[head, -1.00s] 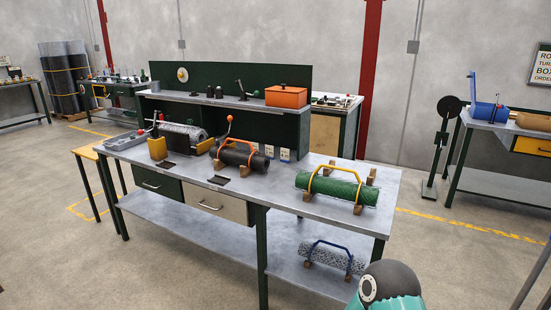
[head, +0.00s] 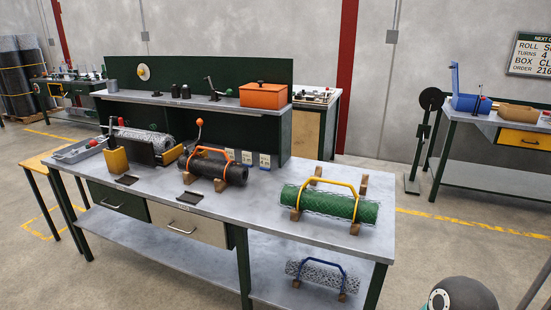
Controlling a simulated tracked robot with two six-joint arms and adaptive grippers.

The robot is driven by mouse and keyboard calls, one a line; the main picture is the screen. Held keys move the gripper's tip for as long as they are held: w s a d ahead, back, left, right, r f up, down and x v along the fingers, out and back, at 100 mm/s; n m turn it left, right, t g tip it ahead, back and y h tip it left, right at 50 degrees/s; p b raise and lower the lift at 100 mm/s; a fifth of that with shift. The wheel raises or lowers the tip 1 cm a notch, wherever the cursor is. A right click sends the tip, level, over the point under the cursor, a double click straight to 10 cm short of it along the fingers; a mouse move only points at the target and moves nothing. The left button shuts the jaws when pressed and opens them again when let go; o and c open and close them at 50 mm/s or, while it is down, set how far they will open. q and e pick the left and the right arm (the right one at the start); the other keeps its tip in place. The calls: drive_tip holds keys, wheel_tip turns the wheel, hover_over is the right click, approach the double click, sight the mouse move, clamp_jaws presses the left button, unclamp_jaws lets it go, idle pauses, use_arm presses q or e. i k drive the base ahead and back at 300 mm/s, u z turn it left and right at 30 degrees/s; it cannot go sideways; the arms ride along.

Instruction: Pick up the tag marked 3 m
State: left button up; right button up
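Several small pale tags (head: 265,160) stand in a row at the foot of the dark green back panel on the workbench (head: 330,240), just behind the black mesh roll (head: 215,168) with the orange handle. Their print is too small to read, so I cannot tell which one is marked 3 m. The black roll partly covers the left end of the row. Neither of my grippers is in the head view; only a rounded part of my arm shows at the lower right edge.
A green mesh roll (head: 330,203) with a yellow handle rests on wooden blocks at the right of the bench. An orange box (head: 263,96) sits on the upper shelf. A grey mesh roll (head: 318,273) lies on the lower shelf.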

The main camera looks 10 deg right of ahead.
sight(247, 156)
drive_tip(key=u, duration=0.15)
drive_tip(key=i, duration=0.95)
drive_tip(key=u, duration=0.65)
